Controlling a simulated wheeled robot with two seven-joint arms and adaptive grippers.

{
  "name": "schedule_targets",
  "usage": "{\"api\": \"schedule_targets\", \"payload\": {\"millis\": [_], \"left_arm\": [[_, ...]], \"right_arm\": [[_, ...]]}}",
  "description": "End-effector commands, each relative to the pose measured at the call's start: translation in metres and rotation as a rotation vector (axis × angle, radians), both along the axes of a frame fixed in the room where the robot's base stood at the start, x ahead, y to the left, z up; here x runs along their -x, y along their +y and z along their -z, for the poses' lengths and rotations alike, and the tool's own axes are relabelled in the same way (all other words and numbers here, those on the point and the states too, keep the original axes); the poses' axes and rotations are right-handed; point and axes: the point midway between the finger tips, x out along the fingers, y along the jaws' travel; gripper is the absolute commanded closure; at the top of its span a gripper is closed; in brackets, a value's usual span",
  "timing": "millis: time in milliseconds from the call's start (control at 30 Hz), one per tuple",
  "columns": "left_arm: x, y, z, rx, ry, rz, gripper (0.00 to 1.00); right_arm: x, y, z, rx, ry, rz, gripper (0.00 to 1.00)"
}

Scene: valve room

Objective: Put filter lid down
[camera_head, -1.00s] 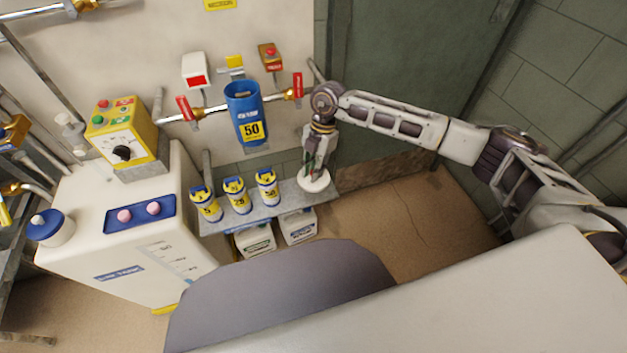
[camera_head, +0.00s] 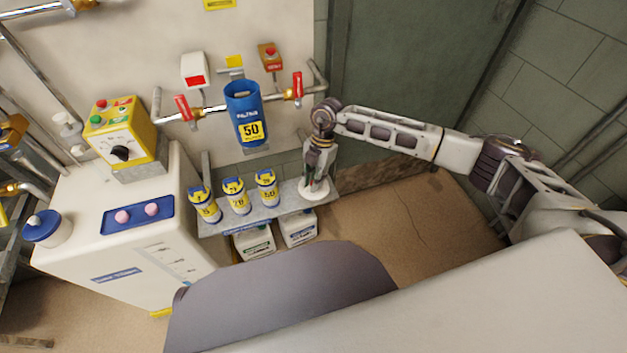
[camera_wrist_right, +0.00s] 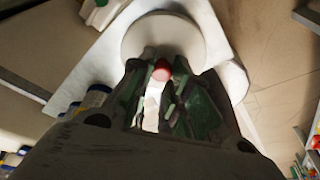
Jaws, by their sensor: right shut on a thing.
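The filter lid (camera_head: 313,190) is a round white disc at the right end of the grey shelf (camera_head: 290,203). In the right wrist view the lid (camera_wrist_right: 165,32) shows a red knob (camera_wrist_right: 162,70) between my fingers. My right gripper (camera_head: 316,184) points down over the lid and is shut on its knob; the wrist view shows the same gripper (camera_wrist_right: 160,80). The lid appears to rest on the shelf or just over it; I cannot tell which. The blue filter housing (camera_head: 243,112), marked 50, stands open-topped on the wall. My left gripper is out of view.
Three filter cartridges (camera_head: 237,197) with yellow labels stand on the shelf left of the lid. White jugs (camera_head: 298,227) stand beneath. Red-handled valves (camera_head: 297,87) flank the housing. A white tank (camera_head: 110,235) stands at left. Open floor lies right of the shelf.

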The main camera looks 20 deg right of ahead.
Motion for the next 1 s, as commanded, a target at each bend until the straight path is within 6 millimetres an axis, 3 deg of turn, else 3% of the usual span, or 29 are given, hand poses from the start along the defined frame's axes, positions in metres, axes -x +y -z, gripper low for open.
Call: {"api": "schedule_targets", "payload": {"millis": [367, 400, 567, 1000], "left_arm": [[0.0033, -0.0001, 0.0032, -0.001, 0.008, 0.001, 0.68], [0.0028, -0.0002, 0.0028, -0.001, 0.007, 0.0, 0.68], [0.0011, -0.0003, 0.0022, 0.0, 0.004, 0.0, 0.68], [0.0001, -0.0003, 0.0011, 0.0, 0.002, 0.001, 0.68]], "right_arm": [[0.0001, 0.0002, 0.0019, 0.0, 0.0, 0.0, 1.0], [0.0, 0.0002, 0.0021, 0.0, 0.0, 0.0, 0.79], [0.0001, 0.0002, 0.0019, 0.0, 0.0, 0.0, 0.6], [-0.0003, 0.0001, -0.0018, -0.001, -0.001, 0.0, 0.6]]}}
